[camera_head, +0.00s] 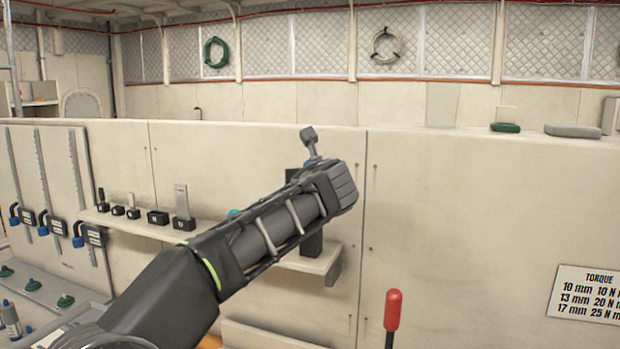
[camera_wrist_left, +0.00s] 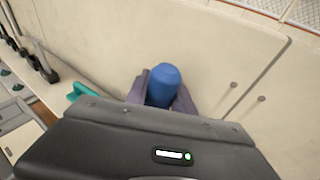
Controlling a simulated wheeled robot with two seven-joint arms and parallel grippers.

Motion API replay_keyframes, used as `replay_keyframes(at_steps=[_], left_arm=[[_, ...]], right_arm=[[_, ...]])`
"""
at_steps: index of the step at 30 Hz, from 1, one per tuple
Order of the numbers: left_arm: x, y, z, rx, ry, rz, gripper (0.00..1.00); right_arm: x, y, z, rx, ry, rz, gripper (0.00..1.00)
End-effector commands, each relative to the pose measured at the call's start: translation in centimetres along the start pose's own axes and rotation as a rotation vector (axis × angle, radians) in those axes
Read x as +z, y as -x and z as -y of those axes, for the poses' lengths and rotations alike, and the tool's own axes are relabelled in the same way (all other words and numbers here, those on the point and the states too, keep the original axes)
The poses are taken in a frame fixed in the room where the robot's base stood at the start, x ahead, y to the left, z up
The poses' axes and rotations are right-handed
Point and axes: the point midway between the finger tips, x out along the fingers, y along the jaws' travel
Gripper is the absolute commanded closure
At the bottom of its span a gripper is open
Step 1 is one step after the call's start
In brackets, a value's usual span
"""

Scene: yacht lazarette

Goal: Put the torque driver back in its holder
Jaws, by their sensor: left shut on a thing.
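The torque driver appears to be the blue-topped tool (camera_wrist_left: 163,85) between my left gripper's fingers in the left wrist view. A small patch of its blue (camera_head: 311,163) shows in the head view by the end of my left arm. My left gripper (camera_wrist_left: 160,95) is shut on it, above the right part of the wall shelf (camera_head: 300,263). The driver's lower part is hidden. A dark upright block (camera_head: 312,245) stands at the shelf's right end, partly behind my arm; I cannot tell whether it is the holder. My right gripper is not in view.
Several small black holders with tools, including a block with a grey plate (camera_head: 182,205), line the shelf's left part. A teal thing (camera_wrist_left: 82,91) is beside the gripper. A red-handled lever (camera_head: 393,310) rises at front right. A torque sign (camera_head: 590,296) hangs at right.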

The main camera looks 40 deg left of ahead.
Motion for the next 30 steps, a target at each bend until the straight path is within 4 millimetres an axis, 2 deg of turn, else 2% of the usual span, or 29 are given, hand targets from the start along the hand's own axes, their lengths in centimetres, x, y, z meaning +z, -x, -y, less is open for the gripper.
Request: replay_keyframes(at_steps=[9, 10, 18, 30], left_arm=[[-0.67, -0.13, -0.02, 0.000, 0.001, 0.001, 1.00], [-0.59, -0.12, -0.01, 0.000, 0.001, 0.001, 0.70], [-0.57, -0.12, -0.02, 0.000, 0.000, 0.001, 0.47], [-0.62, -0.14, -0.02, 0.001, 0.000, 0.000, 0.46]], right_arm=[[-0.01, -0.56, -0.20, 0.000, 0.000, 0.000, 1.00], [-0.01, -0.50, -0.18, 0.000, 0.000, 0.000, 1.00], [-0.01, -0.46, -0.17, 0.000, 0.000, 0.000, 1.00], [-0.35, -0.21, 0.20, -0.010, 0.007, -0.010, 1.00]])
